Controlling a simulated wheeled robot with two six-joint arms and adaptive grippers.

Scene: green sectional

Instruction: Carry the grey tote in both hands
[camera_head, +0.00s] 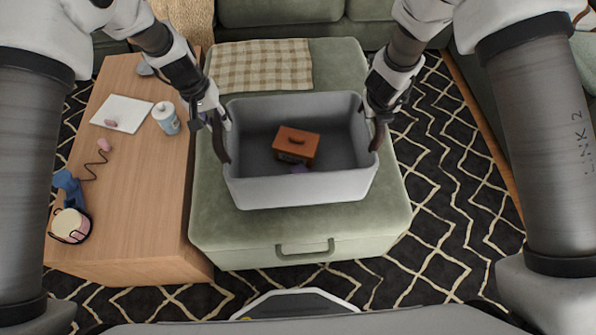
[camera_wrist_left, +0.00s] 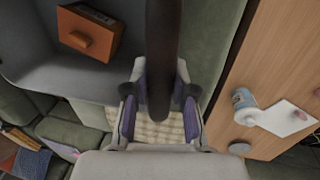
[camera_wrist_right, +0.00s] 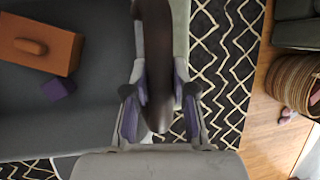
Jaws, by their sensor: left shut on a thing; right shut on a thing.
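The grey tote (camera_head: 300,190) is upright at the green ottoman (camera_head: 230,225); I cannot tell whether it rests on it or hangs just above. Inside lie an orange-brown box with a handle (camera_head: 297,143) and a small purple block (camera_wrist_right: 58,88). My left gripper (camera_head: 214,120) is shut on the tote's dark handle at its left side; the handle bar (camera_wrist_left: 163,60) runs between the fingers in the left wrist view. My right gripper (camera_head: 378,112) is shut on the dark handle at the right side, also seen in the right wrist view (camera_wrist_right: 155,50).
A wooden table (camera_head: 140,190) stands close at the left, with a white bottle (camera_head: 166,117), a paper (camera_head: 122,112) and a pink-and-cream item (camera_head: 71,225). A checked cloth (camera_head: 262,66) lies behind the tote. Patterned rug (camera_head: 455,165) is clear at the right. A green sofa is behind.

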